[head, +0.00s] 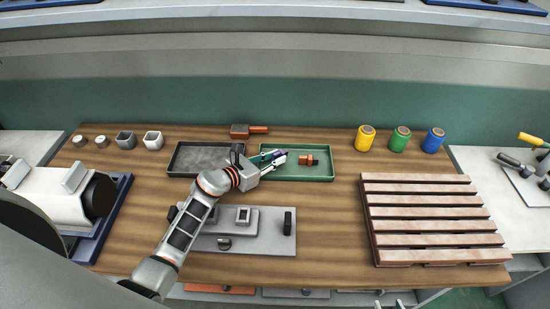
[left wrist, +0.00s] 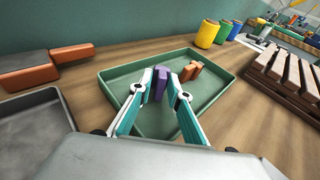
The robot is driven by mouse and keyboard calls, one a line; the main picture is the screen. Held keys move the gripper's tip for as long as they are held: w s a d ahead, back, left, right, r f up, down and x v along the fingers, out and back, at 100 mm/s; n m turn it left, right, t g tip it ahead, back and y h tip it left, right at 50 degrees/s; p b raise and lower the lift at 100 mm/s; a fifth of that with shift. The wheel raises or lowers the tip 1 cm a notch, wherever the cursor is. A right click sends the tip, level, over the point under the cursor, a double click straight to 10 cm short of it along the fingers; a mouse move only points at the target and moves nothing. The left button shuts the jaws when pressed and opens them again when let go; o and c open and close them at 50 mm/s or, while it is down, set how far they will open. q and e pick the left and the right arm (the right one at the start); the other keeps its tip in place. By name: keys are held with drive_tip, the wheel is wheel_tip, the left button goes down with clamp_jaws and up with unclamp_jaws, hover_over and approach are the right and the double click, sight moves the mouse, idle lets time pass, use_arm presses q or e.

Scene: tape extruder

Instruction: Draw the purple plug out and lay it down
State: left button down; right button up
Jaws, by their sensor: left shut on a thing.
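My left gripper (head: 275,158) is over the left part of the green tray (head: 318,178). It is shut on the purple plug (head: 281,154). In the left wrist view the purple plug (left wrist: 161,82) stands between the two fingertips, inside the outline of the green tray (left wrist: 215,103). Whether the plug touches the tray floor is unclear. An orange plug (head: 308,160) lies in the same tray, just right of the purple one. At the bottom edge of the head view, small pale tips that look like my right gripper (head: 389,304) show, mostly cut off.
A dark grey tray (head: 190,173) sits left of the green one. A brown and orange block (head: 248,131) lies behind. A grey plate fixture (head: 270,245) is in front. Yellow, green and blue spools (head: 400,139) stand at back right, behind a slatted pallet (head: 430,213).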

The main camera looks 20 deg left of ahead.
use_arm(q)
drive_tip(key=shift+f, duration=0.3)
idle(0.5)
drive_tip(key=c, duration=1.8)
unclamp_jaws()
drive_tip(key=shift+s, duration=0.1)
drive_tip(key=v, duration=0.6)
drive_tip(key=shift+s+a+r, duration=0.1)
drive_tip(key=shift+s+a, duration=0.1)
drive_tip(key=shift+s, duration=0.05)
drive_tip(key=shift+s+a+r, duration=0.15)
drive_tip(key=shift+s, duration=0.1)
